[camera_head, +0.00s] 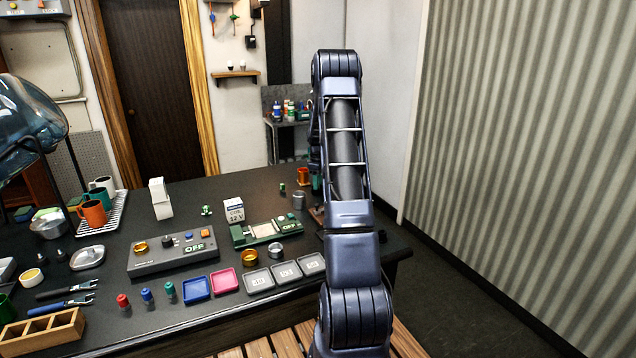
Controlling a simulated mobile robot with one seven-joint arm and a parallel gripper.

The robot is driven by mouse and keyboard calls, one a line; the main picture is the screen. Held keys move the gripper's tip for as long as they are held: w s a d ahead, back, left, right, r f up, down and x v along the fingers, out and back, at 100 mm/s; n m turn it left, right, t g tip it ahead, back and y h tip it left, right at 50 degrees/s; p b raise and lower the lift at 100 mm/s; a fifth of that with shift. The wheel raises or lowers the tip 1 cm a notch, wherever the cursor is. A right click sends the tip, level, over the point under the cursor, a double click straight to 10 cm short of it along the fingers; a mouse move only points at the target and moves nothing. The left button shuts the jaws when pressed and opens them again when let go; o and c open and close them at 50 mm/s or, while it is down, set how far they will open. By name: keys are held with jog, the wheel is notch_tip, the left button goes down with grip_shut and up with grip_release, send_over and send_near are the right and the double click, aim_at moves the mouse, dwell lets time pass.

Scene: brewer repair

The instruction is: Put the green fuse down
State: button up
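A small teal-green capped cylinder (169,291) stands upright at the front of the dark table, right of a blue one (147,297) and a red one (122,301). Another small green piece (283,188) is near the table's far right part, and a green piece (206,210) lies behind the grey control box. I cannot tell which of these, if any, is the green fuse. My arm rises at the right of the table and bends at the top. My gripper is hidden behind the arm, so its fingers and anything in them do not show.
The table (110,338) holds a grey control box (150,263) reading OFF, a green device (240,237) also reading OFF, and a white 12 V box (234,212). Blue (196,287), pink (224,281) and several grey trays (258,280) line the front. A wooden compartment box (20,338) is front left.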

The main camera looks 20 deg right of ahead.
jog(key=shift+o, duration=0.7)
jog(key=shift+r, duration=3.5)
jog(key=shift+r, duration=0.1)
